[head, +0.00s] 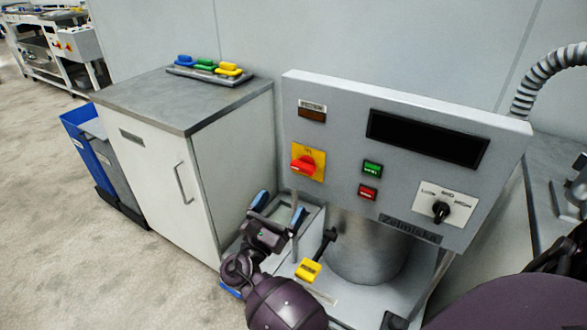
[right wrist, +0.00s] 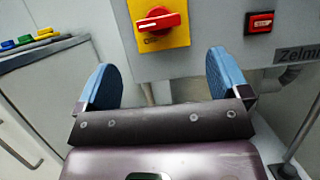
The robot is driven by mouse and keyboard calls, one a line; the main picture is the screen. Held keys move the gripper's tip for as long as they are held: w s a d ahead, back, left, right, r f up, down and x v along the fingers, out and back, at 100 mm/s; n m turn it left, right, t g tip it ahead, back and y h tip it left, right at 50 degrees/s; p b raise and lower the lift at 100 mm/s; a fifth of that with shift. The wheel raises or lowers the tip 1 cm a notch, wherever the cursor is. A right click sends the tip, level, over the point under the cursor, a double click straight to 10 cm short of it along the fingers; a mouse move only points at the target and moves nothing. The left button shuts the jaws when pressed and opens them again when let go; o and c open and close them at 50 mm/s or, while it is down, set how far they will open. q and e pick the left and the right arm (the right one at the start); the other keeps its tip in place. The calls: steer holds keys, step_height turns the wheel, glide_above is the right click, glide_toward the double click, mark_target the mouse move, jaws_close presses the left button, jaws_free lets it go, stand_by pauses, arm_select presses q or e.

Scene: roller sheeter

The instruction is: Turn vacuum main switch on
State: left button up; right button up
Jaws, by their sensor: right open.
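The main switch is a red rotary knob (head: 303,164) on a yellow plate, on the left side of a grey control panel (head: 340,190). In the right wrist view the red knob (right wrist: 158,20) is at the top, its handle lying roughly level. My right gripper (head: 278,209) is below and a little left of the knob, apart from it. In the right wrist view its two blue-padded fingers (right wrist: 165,80) are spread wide with nothing between them, below the yellow plate. My left gripper is not seen.
The panel also has a green button (head: 372,168), a red button (head: 368,193), a dark display (head: 427,138) and a black selector (head: 440,211). A yellow-handled lever (head: 308,270) stands below. A white cabinet (head: 160,180) is at left.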

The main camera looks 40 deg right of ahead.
mark_target(301, 171)
steer(key=x, duration=1)
steer(key=shift+w+f, duration=0.15)
steer(key=shift+w, duration=0.05)
steer(key=shift+w+d, duration=0.15)
steer(key=shift+d, duration=0.15)
